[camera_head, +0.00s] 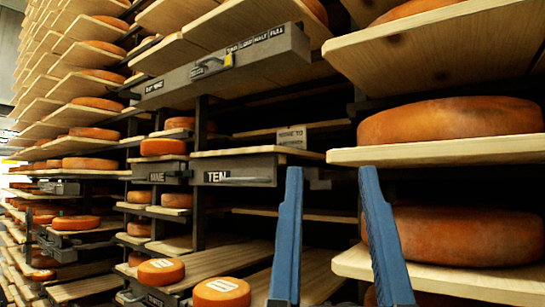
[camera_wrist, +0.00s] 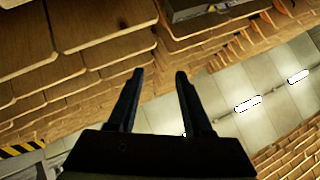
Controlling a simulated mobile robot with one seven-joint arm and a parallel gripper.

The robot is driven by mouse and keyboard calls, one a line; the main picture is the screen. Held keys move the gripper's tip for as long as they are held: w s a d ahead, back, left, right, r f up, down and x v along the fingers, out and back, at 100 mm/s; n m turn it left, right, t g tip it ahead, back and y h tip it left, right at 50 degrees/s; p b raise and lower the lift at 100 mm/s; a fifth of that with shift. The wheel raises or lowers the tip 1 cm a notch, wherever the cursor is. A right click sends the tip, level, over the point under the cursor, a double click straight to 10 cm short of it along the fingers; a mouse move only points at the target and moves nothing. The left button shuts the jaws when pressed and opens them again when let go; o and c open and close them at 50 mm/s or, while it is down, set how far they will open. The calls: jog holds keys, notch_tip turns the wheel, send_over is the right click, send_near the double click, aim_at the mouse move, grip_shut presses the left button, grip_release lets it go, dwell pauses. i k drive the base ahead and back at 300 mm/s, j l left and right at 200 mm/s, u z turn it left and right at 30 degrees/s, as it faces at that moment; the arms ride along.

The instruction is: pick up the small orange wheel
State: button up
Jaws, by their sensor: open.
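Several small orange wheels sit on the shelves in the head view, and I cannot tell which one the task means. One with a white label (camera_head: 222,294) lies at the bottom centre, left of my gripper. Another labelled wheel (camera_head: 161,272) lies just behind it on a board. A plain small wheel (camera_head: 163,147) sits higher up. My gripper (camera_head: 331,170) is open, its two blue fingers pointing up with nothing between them. In the wrist view my gripper (camera_wrist: 160,74) is also open and empty, and no wheel shows clearly there.
Large orange wheels (camera_head: 450,121) (camera_head: 455,236) rest on boards at the right, close to the right finger. A grey drawer-like unit (camera_head: 225,70) juts out above. A shelf marked TEN (camera_head: 240,171) is behind the fingers. Wooden boards (camera_wrist: 100,25) fill the wrist view's upper left.

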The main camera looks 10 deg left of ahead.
aim_at(152, 148)
jog(key=i+j, duration=0.15)
jog(key=j, duration=0.25)
jog(key=i+j+z, duration=0.1)
jog(key=j, duration=0.25)
jog(key=i+j+z, duration=0.1)
jog(key=i+j, duration=0.15)
jog(key=j, duration=0.2)
jog(key=i+j, duration=0.15)
jog(key=j, duration=0.25)
jog(key=i+j+z, duration=0.1)
jog(key=j, duration=0.3)
